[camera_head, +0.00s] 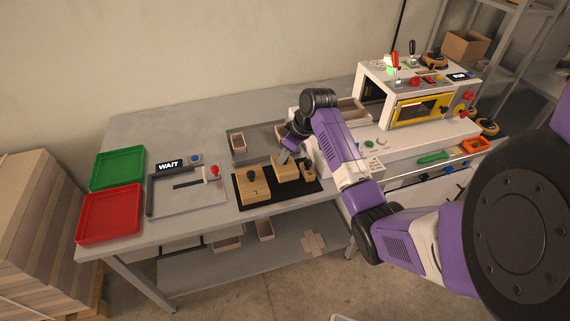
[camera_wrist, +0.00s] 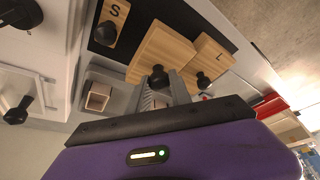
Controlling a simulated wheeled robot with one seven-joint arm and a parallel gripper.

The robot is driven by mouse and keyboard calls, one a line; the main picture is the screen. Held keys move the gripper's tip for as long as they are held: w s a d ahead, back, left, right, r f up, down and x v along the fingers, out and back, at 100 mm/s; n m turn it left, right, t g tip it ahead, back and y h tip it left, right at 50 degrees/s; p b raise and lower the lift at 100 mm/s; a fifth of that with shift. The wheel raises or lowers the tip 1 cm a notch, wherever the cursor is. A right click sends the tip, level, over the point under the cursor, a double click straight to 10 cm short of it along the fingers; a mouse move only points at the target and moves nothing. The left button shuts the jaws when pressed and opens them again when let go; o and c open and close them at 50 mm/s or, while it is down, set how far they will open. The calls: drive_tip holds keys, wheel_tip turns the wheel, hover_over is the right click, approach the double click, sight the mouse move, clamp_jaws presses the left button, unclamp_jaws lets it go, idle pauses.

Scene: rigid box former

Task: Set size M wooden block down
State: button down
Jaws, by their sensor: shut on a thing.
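The size M wooden block (camera_head: 286,172) is in the middle of the black mat area, between the two other blocks. My gripper (camera_head: 284,157) comes down from above and is shut on its dark knob, which shows between the fingers in the wrist view (camera_wrist: 158,80). The block (camera_wrist: 150,52) looks about level; I cannot tell whether its underside touches the mat. The block marked L (camera_head: 252,186) is left of it and the block marked S (camera_head: 308,171) right of it. In the wrist view, L (camera_wrist: 212,55) is partly hidden behind M, and S (camera_wrist: 118,15) stands apart.
The black mat (camera_head: 284,198) lies near the table's front edge. A fixture with a WAIT display (camera_head: 168,165) stands left, beyond it a green tray (camera_head: 118,168) and a red tray (camera_head: 109,215). A white machine (camera_head: 376,80) stands right. The back left tabletop is clear.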

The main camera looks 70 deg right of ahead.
sight(287, 163)
drive_tip(key=shift+f, duration=2.35)
drive_tip(key=shift+f, duration=0.2)
drive_tip(key=c, duration=1.2)
unclamp_jaws()
drive_tip(key=shift+o, duration=0.2)
drive_tip(key=shift+r, duration=0.1)
